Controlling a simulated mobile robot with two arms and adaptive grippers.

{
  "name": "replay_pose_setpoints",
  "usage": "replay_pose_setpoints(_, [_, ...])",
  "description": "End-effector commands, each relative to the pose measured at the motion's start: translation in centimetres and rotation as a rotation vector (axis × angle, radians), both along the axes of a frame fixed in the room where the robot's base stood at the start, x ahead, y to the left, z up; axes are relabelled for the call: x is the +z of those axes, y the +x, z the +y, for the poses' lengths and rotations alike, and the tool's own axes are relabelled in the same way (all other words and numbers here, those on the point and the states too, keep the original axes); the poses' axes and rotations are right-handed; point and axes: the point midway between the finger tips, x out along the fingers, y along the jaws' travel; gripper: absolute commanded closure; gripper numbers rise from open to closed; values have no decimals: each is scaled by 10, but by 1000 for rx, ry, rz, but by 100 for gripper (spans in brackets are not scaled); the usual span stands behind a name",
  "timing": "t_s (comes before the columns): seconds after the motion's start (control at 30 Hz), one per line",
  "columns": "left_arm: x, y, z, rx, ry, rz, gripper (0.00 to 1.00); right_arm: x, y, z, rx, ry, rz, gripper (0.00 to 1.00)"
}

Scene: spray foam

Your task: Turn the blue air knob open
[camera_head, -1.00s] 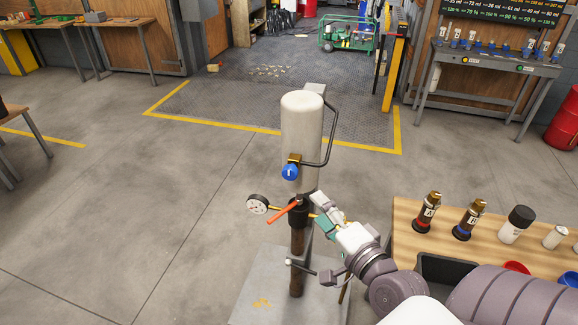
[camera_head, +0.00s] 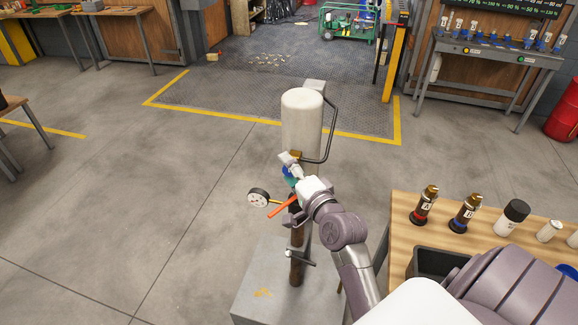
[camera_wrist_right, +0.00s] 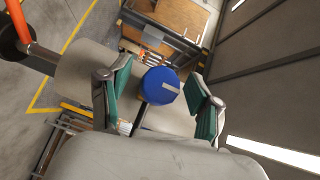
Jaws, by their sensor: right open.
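The blue air knob (camera_wrist_right: 160,86) is a round blue cap with a pale bar mark on its face. In the right wrist view it sits between the two green-padded fingers of my right gripper (camera_wrist_right: 163,97), with a gap visible on the right side. In the head view the knob (camera_head: 288,171) is mostly hidden behind my right gripper (camera_head: 290,168), on the front of the upright cream tank (camera_head: 302,122). My right gripper is open around the knob; contact cannot be told. My left gripper is not in view.
A red lever (camera_head: 283,207) and a round gauge (camera_head: 258,197) are just below the knob, close to my right wrist. A black hose pipe (camera_head: 330,125) loops at the tank's right. A wooden table (camera_head: 405,210) with bottles stands at right.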

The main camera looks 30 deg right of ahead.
Motion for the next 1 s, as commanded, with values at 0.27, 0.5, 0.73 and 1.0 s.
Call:
replay_pose_setpoints(0.27, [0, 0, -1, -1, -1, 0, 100, 0, 2, 0, 0, -1, 0, 36])
replay_pose_setpoints(0.5, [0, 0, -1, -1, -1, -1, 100, 0, 1, 0, 0, 0, 0, 75])
replay_pose_setpoints(0.73, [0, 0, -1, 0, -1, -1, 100, 0, 1, 0, 0, -1, 1, 97])
replay_pose_setpoints(1.0, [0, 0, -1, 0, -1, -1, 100, 1, 2, 0, -1, -41, 45, 97])
